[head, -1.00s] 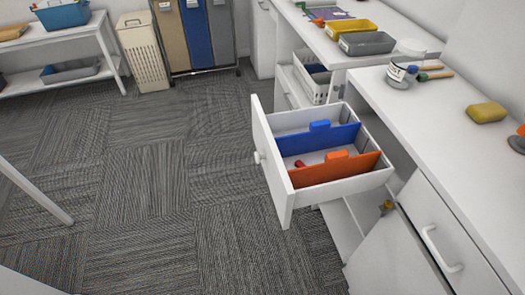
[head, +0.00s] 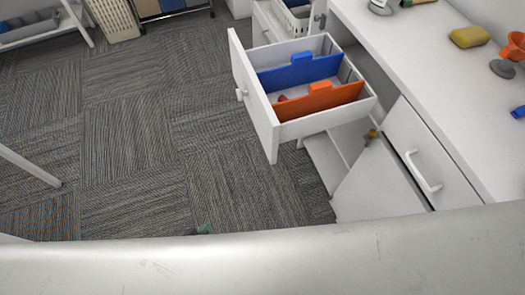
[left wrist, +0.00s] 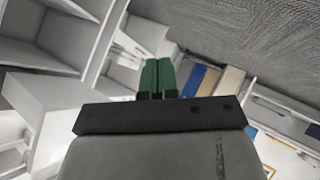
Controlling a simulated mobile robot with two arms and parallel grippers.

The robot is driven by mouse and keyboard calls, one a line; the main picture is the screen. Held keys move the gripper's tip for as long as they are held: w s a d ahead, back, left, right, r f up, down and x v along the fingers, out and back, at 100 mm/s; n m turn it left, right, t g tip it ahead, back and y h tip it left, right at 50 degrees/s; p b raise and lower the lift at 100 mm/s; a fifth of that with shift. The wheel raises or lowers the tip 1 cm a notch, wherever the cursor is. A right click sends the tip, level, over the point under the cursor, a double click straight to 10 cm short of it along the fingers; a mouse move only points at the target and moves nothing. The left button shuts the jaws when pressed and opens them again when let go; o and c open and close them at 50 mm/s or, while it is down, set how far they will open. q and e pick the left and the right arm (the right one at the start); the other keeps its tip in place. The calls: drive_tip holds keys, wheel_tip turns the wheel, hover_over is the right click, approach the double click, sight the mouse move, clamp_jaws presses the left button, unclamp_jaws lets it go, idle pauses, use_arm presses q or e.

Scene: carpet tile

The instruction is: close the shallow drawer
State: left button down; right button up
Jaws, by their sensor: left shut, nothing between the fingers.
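The shallow drawer (head: 258,97) is pulled out from the white cabinet in the head view. Its front panel faces left and has a round white knob (head: 241,94). Inside are a blue divider (head: 300,69) and an orange divider (head: 318,101). My left gripper (head: 204,229) shows only as a small green tip above my pale arm, left of and nearer than the drawer, apart from it. In the left wrist view its green fingers (left wrist: 157,76) are shut together with nothing between them. My right gripper is not in view.
The white countertop (head: 400,60) runs along the right, with a yellow sponge (head: 470,37) on it. Below is a closed drawer with a bar handle (head: 423,172) and a cabinet door (head: 378,183) standing ajar. Carpet floor left of the drawer is clear.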

use_arm(q)
drive_tip(key=w+d+r+n+t+h, duration=0.3)
drive_tip(key=d+r, duration=0.3)
drive_tip(key=r, duration=0.5)
drive_tip(key=n+t+h+b, duration=0.1)
drive_tip(key=n+t+h, duration=0.15)
drive_tip(key=n, duration=0.35)
approach(270, 146)
drive_tip(key=s+a, duration=0.4)
drive_tip(key=a, duration=0.1)
drive_tip(key=shift+t+y, duration=0.25)
drive_tip(key=shift+y, duration=0.2)
drive_tip(key=x, duration=0.4)
drive_tip(key=d+p+x, duration=0.1)
drive_tip(key=x, duration=0.2)
drive_tip(key=p+x, duration=0.1)
drive_tip(key=x, duration=0.3)
drive_tip(key=shift+s+d, duration=0.15)
drive_tip(key=shift+d, duration=0.95)
drive_tip(key=shift+d, duration=0.1)
